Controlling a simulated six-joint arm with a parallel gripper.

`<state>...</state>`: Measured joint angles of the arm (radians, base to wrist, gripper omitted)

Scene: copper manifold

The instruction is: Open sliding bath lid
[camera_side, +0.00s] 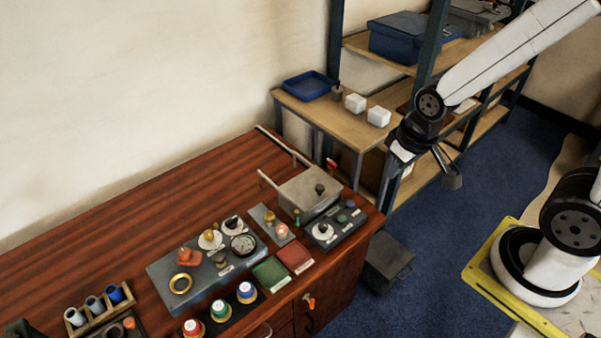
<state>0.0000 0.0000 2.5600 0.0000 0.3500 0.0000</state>
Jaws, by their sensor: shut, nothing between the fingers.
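The bath is a grey metal box (317,213) at the far right part of the wooden bench. Two pale rails run from the bath toward the wall, a near one (268,183) and a far one (284,146). My gripper (452,182) is small and dark in this view, hanging up and to the right of the bath, apart from the lid and knob. It is shut with nothing held. The inside of the bath is hidden under the lid.
A control box (335,228) stands close in front of the bath, and a red-topped part (331,164) rises behind it. A grey panel with gauges (205,268) lies to the left. A shelf rack (362,142) stands behind. The bench's back left is clear.

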